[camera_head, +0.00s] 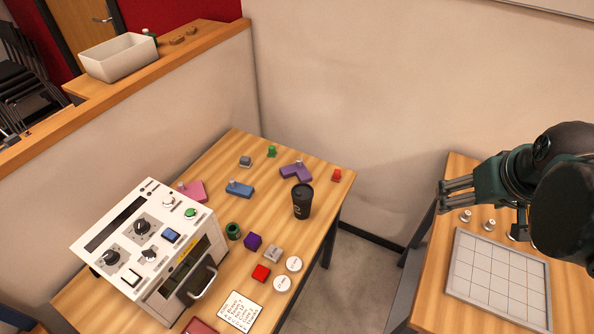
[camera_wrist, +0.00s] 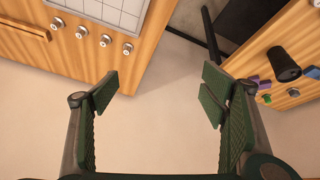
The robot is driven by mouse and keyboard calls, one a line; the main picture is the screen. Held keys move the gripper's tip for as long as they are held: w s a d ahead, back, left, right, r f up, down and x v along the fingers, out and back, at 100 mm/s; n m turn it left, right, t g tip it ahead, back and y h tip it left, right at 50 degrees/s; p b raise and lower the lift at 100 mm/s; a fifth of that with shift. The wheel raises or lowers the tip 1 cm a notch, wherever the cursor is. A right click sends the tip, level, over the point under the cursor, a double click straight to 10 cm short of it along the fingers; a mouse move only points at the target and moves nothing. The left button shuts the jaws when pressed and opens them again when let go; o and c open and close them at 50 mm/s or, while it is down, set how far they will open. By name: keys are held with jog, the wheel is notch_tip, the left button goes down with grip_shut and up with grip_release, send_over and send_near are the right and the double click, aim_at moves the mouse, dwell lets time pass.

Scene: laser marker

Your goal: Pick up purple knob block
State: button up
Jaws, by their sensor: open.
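The purple knob block (camera_head: 296,172) is an L-shaped block with a small pale knob on top. A small purple shape (camera_wrist: 264,85) at the right of the wrist view looks like this block. My gripper (camera_head: 457,197) is over the right table's side in the head view, well to the right of the block.
The black cup (camera_head: 302,201) stands close to the block. A gridded panel (camera_head: 498,281) lies on the right table; a floor gap separates the tables.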

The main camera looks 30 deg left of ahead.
jog(key=w+a+n+g+p, duration=0.2)
jog(key=w+a+n, duration=0.2)
jog(key=w+a, duration=0.55)
jog(key=n+g+h+p, duration=0.1)
jog(key=n+g+p, duration=0.3)
jog(key=n, duration=0.7)
send_over(297, 169)
jog(key=p, duration=0.1)
notch_tip(297, 169, down, 19)
jog(key=shift+r+t, duration=0.2)
jog(key=shift+t, duration=0.1)
jog(key=shift+f, duration=1.3)
